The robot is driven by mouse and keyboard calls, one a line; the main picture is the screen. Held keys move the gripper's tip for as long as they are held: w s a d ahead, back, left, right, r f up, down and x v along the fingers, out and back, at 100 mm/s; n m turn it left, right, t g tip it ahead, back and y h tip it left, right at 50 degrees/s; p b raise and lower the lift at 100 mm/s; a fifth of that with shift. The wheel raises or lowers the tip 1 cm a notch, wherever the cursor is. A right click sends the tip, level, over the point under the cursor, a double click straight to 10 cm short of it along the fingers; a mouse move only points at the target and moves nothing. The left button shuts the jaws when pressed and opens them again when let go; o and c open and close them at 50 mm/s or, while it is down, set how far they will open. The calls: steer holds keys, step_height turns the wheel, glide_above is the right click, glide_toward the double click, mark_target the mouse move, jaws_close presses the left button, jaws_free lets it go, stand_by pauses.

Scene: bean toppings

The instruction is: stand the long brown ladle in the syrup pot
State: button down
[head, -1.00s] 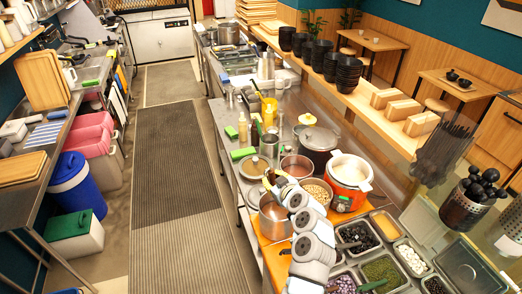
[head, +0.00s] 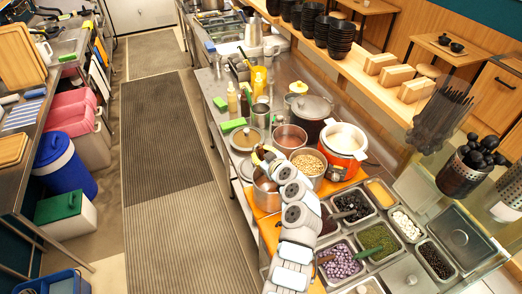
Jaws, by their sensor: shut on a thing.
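My gripper (head: 263,160) is at the tip of my white arm, small and partly hidden by the arm, above the steel pot on the orange board. It is shut on the long brown ladle, though little of the ladle can be made out from here. The steel pot (head: 262,201) stands under my wrist, its opening partly covered. A copper-coloured pot with a reddish inside (head: 289,138) stands just behind it. I cannot tell for sure which of these two is the syrup pot.
A pot of beans (head: 309,160) and an orange cooker (head: 343,144) stand close right of my wrist. Topping trays (head: 340,262) fill the counter at the lower right. The aisle floor (head: 165,180) is clear.

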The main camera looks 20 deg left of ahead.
step_height(320, 180, down, 4)
steer(key=shift+f+b, duration=0.1)
steer(key=shift+b, duration=0.8)
step_height(320, 180, down, 8)
steer(key=b, duration=1)
steer(key=shift+s+a, duration=0.15)
steer(key=shift+s, duration=0.05)
steer(key=shift+s+a+f+p, duration=0.15)
steer(key=shift+s+a+p, duration=0.15)
steer(key=shift+s, duration=0.35)
steer(key=c, duration=0.9)
jaws_free()
steer(key=shift+o, duration=0.2)
steer(key=shift+s, duration=0.1)
